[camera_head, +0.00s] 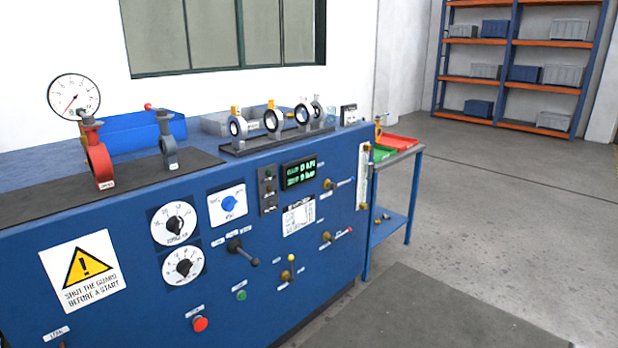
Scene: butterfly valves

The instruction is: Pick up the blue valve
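On the rack (275,143) at the back of the blue bench stand several small butterfly valves in a row. Left of the rack, a dark grey-blue valve (169,150) with a red-tipped lever stands on the dark mat. I cannot tell for certain which is the blue valve. Neither gripper is in view.
A red valve (100,165) with a pressure gauge (74,97) stands on the dark mat (45,195). A blue bin (130,135) is behind. The bench front (130,315) carries knobs and levers. A side cart (400,157) holds red and green trays.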

